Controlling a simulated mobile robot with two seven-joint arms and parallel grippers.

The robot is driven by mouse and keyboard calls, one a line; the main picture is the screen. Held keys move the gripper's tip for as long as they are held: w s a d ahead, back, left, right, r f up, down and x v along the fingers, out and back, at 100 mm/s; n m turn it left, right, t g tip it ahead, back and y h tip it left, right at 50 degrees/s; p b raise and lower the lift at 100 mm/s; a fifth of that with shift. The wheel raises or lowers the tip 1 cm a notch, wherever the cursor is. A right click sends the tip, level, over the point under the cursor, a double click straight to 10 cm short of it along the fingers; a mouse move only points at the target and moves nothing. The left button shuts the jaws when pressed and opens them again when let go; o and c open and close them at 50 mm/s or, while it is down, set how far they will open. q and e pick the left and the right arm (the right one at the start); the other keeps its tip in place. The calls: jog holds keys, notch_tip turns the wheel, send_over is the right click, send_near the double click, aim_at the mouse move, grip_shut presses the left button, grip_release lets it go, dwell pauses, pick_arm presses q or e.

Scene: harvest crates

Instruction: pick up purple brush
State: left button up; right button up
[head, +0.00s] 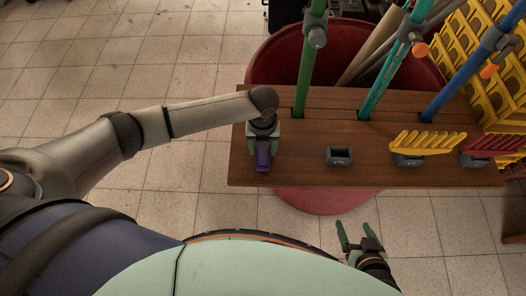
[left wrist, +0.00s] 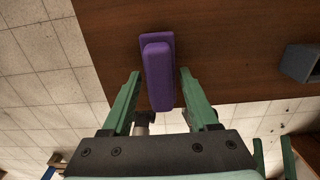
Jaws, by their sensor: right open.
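The purple brush (head: 263,158) is at the left end of the wooden board (head: 300,178), near its front edge. My left gripper (head: 263,140) is over it, hiding part of it in the head view. In the left wrist view the purple brush (left wrist: 158,72) lies between the two green fingers of my left gripper (left wrist: 158,76), with a gap on each side. The gripper is open and holds nothing. My right gripper (head: 357,232) is open and empty, in front of the board over the tiled floor.
An empty grey holder (head: 339,156) sits on the board right of the brush. A yellow rake-like head (head: 427,143) and a red one (head: 492,143) are further right. Green, teal and blue poles rise behind. A red tub (head: 325,202) is under the board; yellow crates (head: 490,60) stand right.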

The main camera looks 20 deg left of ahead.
pick_arm(q)
grip_shut()
jog(key=shift+r, duration=0.1)
dwell(0.3)
